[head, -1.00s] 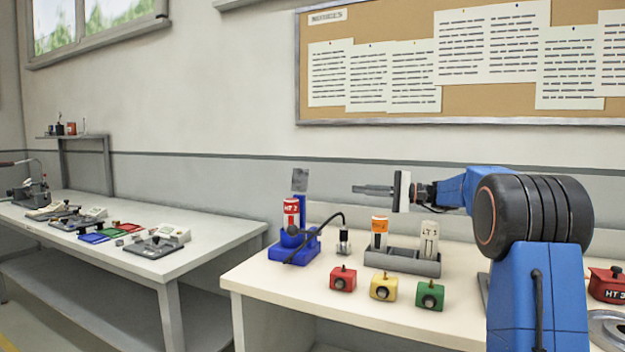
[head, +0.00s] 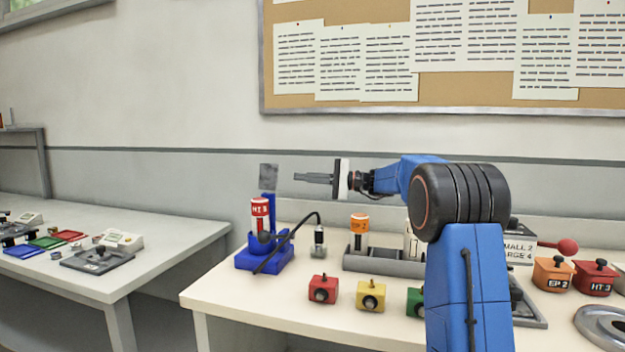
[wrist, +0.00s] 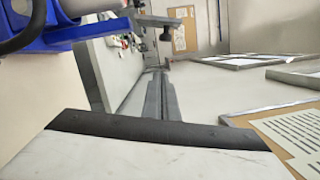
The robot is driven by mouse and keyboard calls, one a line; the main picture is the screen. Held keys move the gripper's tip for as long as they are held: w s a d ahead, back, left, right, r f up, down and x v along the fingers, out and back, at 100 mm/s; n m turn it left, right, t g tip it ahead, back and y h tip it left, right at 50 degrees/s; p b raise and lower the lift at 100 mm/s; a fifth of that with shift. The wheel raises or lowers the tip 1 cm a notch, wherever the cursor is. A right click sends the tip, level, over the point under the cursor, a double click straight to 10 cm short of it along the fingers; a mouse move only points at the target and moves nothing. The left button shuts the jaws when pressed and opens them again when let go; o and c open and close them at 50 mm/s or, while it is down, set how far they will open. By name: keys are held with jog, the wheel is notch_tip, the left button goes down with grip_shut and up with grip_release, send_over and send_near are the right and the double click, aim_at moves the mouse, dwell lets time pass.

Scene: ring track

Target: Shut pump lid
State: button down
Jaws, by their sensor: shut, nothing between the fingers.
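The blue pump (head: 264,258) stands at the left end of the near bench, holding a red-and-white cartridge marked HT 3 (head: 260,213). Its grey square lid (head: 269,177) stands upright at the top of the blue column, above the cartridge, so it is open. My gripper (head: 296,178) is shut and empty, pointing left, at about the lid's height and a little to its right in the head view. In the wrist view, the gripper (wrist: 157,74) points away, with part of the blue pump (wrist: 88,34) at upper left.
A black cable arcs from the pump, beside a small metal-and-black fitting (head: 319,240). A grey rack (head: 385,264) holds an orange cartridge (head: 359,232). Red (head: 323,289) and yellow (head: 370,295) blocks sit in front. Another bench (head: 150,245) is at left. The wall is behind.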

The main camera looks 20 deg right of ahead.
aim_at(270, 177)
jog(key=s+a+r, duration=0.1)
jog(key=a, duration=0.5)
jog(key=shift+a+r, duration=0.2)
